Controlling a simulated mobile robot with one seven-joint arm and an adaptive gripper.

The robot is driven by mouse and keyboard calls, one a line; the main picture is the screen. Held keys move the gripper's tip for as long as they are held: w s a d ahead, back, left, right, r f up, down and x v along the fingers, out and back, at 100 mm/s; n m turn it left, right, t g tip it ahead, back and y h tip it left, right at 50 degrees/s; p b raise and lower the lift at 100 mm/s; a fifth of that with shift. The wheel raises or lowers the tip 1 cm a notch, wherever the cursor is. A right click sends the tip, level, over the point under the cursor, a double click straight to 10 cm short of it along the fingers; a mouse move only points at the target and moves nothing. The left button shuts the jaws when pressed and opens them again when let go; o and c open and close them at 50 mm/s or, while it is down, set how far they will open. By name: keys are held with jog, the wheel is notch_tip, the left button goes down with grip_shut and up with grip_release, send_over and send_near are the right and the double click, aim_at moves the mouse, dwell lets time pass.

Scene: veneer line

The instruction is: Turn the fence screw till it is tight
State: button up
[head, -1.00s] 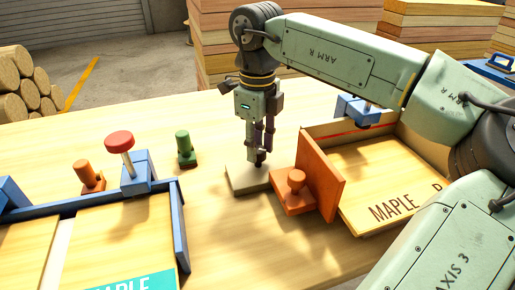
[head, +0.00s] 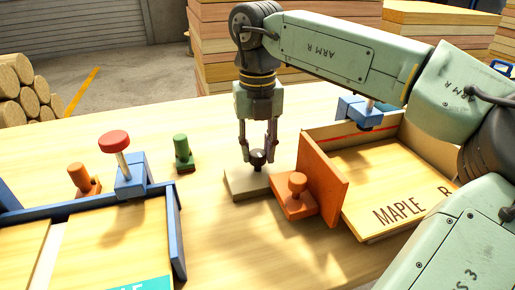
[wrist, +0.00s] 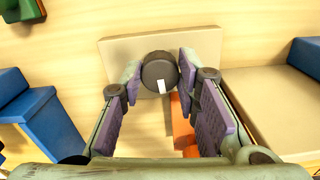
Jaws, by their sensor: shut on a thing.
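The fence screw has a round dark knob (wrist: 157,69) with a white mark, which points toward the bottom of the wrist view. The knob stands on a beige block (head: 240,187) on the table; it also shows in the head view (head: 258,160). My gripper (head: 258,152) points straight down over the block. Its purple-padded fingertips (wrist: 160,70) are shut on the knob, one on each side. An orange fence (head: 328,182) with an upright plate and an orange peg stands just right of the block. How tight the screw is cannot be seen.
A tray with a maple sheet (head: 390,180) lies right of the fence, with a blue clamp (head: 352,108) at its back. At left are a blue frame (head: 178,230), a red-topped post (head: 114,142), a green peg (head: 183,153) and another orange peg (head: 80,180). Bare table lies behind the block.

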aim_at(257, 152)
jog(key=shift+m, duration=0.6)
jog(key=o, duration=1.2)
jog(key=shift+r, duration=0.1)
notch_tip(257, 152, up, 12)
jog(key=shift+f, duration=0.1)
